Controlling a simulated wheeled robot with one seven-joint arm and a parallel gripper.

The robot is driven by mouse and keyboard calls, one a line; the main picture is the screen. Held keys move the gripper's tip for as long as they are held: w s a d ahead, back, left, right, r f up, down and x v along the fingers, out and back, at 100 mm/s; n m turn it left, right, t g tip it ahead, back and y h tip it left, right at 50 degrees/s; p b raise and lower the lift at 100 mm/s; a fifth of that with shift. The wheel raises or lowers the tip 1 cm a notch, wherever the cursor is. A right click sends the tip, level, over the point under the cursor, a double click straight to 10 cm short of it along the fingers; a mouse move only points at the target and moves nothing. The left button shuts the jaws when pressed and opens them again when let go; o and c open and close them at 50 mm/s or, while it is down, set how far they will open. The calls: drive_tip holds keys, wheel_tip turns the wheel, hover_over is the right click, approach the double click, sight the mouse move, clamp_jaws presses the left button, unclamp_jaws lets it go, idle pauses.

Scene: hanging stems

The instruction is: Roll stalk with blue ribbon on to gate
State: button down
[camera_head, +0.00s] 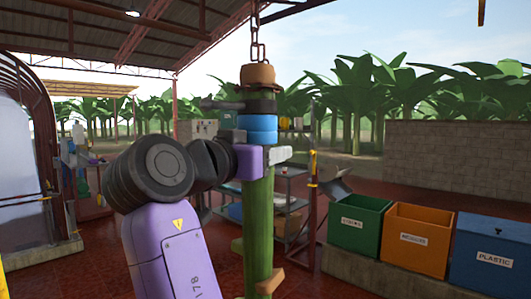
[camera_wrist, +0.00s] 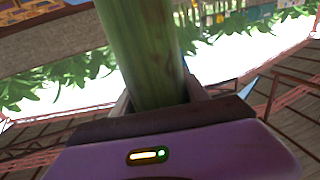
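A thick green stalk (camera_head: 258,220) hangs upright from a chain (camera_head: 256,40), with a brown cap at its top. A blue ribbon (camera_head: 257,129) is wrapped around its upper part. My gripper (camera_head: 268,155) is at the stalk just below the ribbon. In the wrist view the green stalk (camera_wrist: 148,50) runs down between the two fingers of my gripper (camera_wrist: 160,100), which sit close against both sides, so it looks shut on the stalk. The contact itself is partly hidden. I cannot tell which structure is the gate.
Green (camera_head: 357,222), orange (camera_head: 415,238) and blue (camera_head: 490,250) bins stand at the right on a low ledge. A grey shelf rack (camera_head: 290,185) and a red post with yellow bands (camera_head: 313,185) stand behind the stalk. A red arched frame (camera_head: 40,130) is at left.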

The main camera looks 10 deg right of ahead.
drive_tip(key=c, duration=0.6)
unclamp_jaws()
drive_tip(key=b+v, duration=0.2)
drive_tip(key=v, duration=0.6)
